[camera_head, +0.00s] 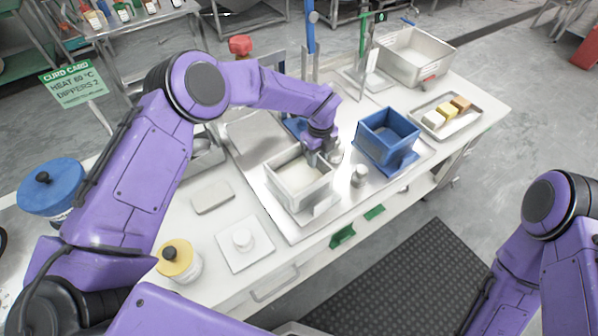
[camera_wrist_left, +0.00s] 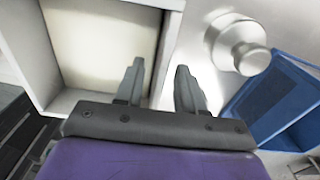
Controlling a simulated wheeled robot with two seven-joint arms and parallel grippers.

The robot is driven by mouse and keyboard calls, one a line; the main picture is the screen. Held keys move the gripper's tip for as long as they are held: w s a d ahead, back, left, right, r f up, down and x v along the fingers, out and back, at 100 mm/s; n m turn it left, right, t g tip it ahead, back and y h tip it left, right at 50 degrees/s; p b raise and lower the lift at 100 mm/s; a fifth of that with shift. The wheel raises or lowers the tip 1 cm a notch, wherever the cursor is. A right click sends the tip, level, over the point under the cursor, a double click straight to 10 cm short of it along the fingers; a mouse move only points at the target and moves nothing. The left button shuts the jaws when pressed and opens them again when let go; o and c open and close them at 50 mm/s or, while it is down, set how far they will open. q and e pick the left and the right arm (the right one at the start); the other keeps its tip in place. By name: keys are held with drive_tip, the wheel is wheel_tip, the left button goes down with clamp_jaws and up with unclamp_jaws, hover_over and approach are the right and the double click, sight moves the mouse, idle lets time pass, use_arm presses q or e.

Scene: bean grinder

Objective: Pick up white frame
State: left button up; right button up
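The white frame (camera_head: 297,196) is a pale open rectangular box form on the metal tray, with a cream-coloured area inside it. In the left wrist view the white frame (camera_wrist_left: 172,42) fills the upper left. My left gripper (camera_head: 318,153) is at the frame's far right corner in the head view. In the left wrist view my left gripper (camera_wrist_left: 158,82) has its fingers apart, one over the cream interior and one outside, with the frame's wall between them. I cannot tell whether either finger touches it. My right arm shows at the right edge; its gripper is out of view.
A blue box (camera_head: 388,136) stands right of the frame, also in the left wrist view (camera_wrist_left: 275,100). A small metal weight (camera_head: 359,176) sits between them. A white plate with a knob (camera_head: 243,246) and a yellow-lidded jar (camera_head: 178,260) lie front left. A tray with blocks (camera_head: 445,122) is right.

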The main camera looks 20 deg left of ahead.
use_arm(q)
clamp_jaws()
